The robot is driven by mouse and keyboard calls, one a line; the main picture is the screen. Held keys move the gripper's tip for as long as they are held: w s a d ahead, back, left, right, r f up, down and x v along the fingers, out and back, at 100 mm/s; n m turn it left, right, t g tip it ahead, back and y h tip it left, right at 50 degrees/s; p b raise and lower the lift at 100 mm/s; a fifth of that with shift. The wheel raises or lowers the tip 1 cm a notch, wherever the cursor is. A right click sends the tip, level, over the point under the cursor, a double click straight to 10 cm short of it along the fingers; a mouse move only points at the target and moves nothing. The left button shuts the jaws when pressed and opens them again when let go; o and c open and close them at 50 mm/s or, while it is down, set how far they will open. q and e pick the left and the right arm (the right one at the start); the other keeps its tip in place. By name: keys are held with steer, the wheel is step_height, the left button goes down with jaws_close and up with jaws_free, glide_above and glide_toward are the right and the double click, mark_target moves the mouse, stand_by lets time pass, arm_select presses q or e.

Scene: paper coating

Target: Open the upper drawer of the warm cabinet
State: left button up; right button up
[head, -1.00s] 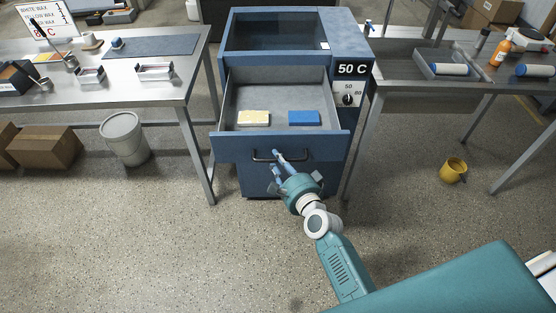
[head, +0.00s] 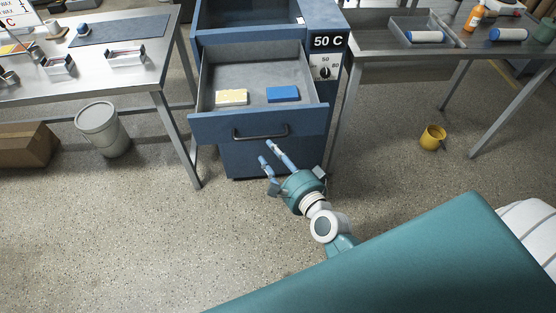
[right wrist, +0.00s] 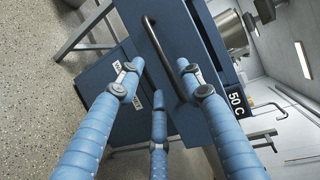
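The blue warm cabinet (head: 325,95) stands in the middle of the head view. Its upper drawer (head: 258,127) is pulled well out, with a cream block (head: 232,97) and a blue block (head: 283,94) lying inside. The dark bar handle (head: 260,131) is on the drawer front and also shows in the right wrist view (right wrist: 160,50). My right gripper (head: 267,152) is open and empty, with its fingers apart, just below and in front of the handle. In the right wrist view its blue fingers (right wrist: 155,90) are spread, with the handle beyond them. My left gripper is not in view.
A steel table (head: 135,75) stands left, with a grey bucket (head: 102,129) and a cardboard box (head: 28,146) by it. A right table holds a tray with a blue-white roller (head: 424,36). A yellow mug (head: 432,137) lies on the floor. The floor before the cabinet is clear.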

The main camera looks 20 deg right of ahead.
steer(key=shift+v, duration=1.5)
steer(key=shift+f, duration=0.15)
steer(key=s+a+f+n+g, duration=0.1)
steer(key=s+f+n+g, duration=0.3)
steer(key=f, duration=0.7)
steer(key=s+f+n+g, duration=0.1)
steer(key=s+f+n, duration=0.2)
steer(key=s+f, duration=0.5)
steer(key=s+a+f+n+g, duration=0.1)
steer(key=s+f+n+g, duration=0.15)
steer(key=f, duration=1.05)
steer(key=s+d+f+n+g, duration=0.2)
steer(key=s+f, duration=0.3)
steer(key=s, duration=0.4)
steer(key=s+d+f+n+g+h, duration=0.1)
steer(key=s+d+f+n+g, duration=0.1)
steer(key=s+f+n, duration=0.3)
steer(key=s+d+f+n+g+h, duration=0.1)
steer(key=s+f, duration=0.5)
steer(key=s, duration=0.7)
steer(key=d+n+g, duration=0.1)
steer(key=n+g, duration=0.1)
steer(key=shift+s+n, duration=0.2)
steer(key=shift+n, duration=0.15)
